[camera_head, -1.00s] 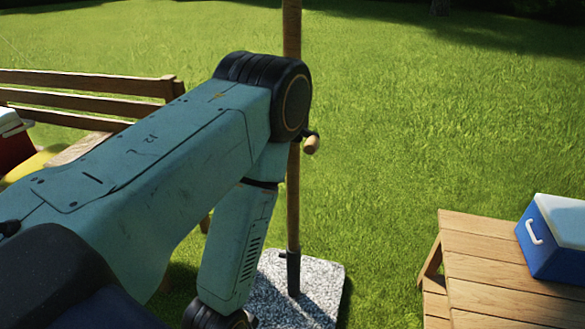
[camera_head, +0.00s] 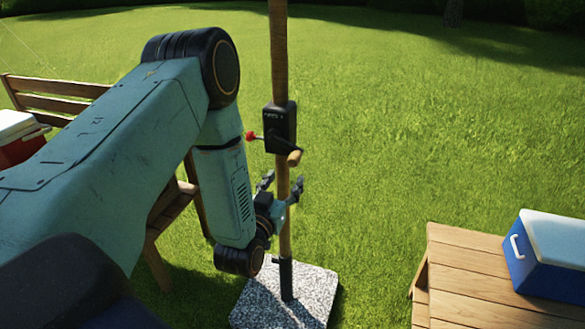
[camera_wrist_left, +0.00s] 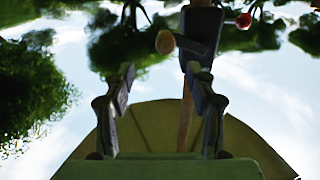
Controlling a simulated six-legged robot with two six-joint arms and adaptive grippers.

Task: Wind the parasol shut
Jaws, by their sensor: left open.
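The parasol's wooden pole (camera_head: 279,60) stands upright in a speckled stone base (camera_head: 318,300). A black winding box (camera_head: 279,125) sits on the pole, with a crank ending in a wooden knob (camera_head: 294,158) at its lower right and a small red knob (camera_head: 251,136) on its left. My left gripper (camera_head: 281,183) is open and empty, pointing up just below the box, close to the pole. In the left wrist view the open fingers (camera_wrist_left: 158,95) frame the lower view, with the wooden knob (camera_wrist_left: 165,42) beyond them, and the canopy (camera_wrist_left: 145,120) looks spread. My right gripper is not in view.
A wooden table (camera_head: 470,270) with a blue cooler (camera_head: 550,255) stands at the right. A wooden bench (camera_head: 60,103) and a red-and-white cooler (camera_head: 18,138) are at the left. Open lawn lies behind the pole.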

